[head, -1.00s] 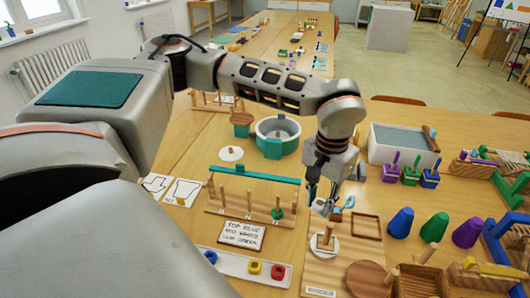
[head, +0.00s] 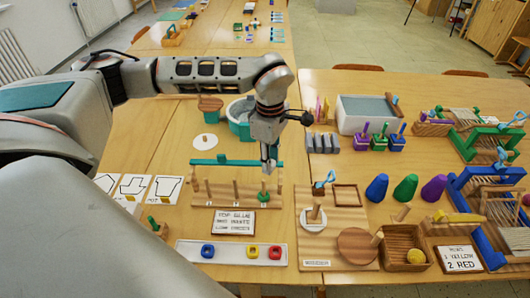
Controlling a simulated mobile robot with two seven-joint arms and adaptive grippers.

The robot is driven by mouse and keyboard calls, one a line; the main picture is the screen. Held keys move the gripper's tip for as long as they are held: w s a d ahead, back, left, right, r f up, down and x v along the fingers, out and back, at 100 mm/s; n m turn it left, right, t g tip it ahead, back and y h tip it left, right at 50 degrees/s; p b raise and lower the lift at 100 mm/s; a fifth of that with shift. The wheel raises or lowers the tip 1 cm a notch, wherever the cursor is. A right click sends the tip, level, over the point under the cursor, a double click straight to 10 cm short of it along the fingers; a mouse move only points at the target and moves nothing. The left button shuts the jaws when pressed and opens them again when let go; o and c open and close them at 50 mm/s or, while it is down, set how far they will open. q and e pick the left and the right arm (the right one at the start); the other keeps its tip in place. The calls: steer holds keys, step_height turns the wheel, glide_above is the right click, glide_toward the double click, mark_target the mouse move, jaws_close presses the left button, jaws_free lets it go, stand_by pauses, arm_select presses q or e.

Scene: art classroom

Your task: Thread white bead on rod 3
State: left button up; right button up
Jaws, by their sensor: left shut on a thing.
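My left gripper (head: 268,166) points down above the right part of the wooden rod rack (head: 228,201). It is shut on the white bead, which is barely discernible between the fingertips. The rack carries several upright rods in a row. A green bead (head: 263,197) sits low on a rod, almost directly below the gripper. I cannot tell how closely the held bead lines up with that rod's tip. The white tray (head: 228,255) in front holds a blue bead (head: 207,251), a yellow bead (head: 253,252) and a red bead (head: 275,252). My right gripper is out of view.
A card (head: 234,222) reading top blue, mid white, low green stands before the rack. A teal bar (head: 222,162) lies behind it, with a round teal-rimmed basin (head: 241,127) farther back. A wooden board (head: 329,251) with a disc and peg lies to the right.

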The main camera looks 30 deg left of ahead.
arm_select(q)
steer(key=n, duration=0.1)
steer(key=a+n, duration=0.1)
steer(key=n, duration=0.1)
steer(key=shift+w+a+f+p, duration=0.1)
steer(key=shift+a+f+p, duration=0.1)
steer(key=shift+p, duration=0.1)
steer(key=shift+w+a+f+n, duration=0.1)
steer(key=shift+a+f+n, duration=0.15)
steer(key=shift+n, duration=0.75)
steer(key=shift+f, duration=0.3)
steer(key=shift+f+b, duration=0.65)
steer(key=shift+f, duration=0.3)
steer(key=shift+f+b, duration=0.8)
steer(key=shift+f, duration=0.05)
steer(key=shift+f+b, duration=0.3)
steer(key=shift+f, duration=0.1)
steer(key=shift+r, duration=0.3)
steer(key=shift+p, duration=0.4)
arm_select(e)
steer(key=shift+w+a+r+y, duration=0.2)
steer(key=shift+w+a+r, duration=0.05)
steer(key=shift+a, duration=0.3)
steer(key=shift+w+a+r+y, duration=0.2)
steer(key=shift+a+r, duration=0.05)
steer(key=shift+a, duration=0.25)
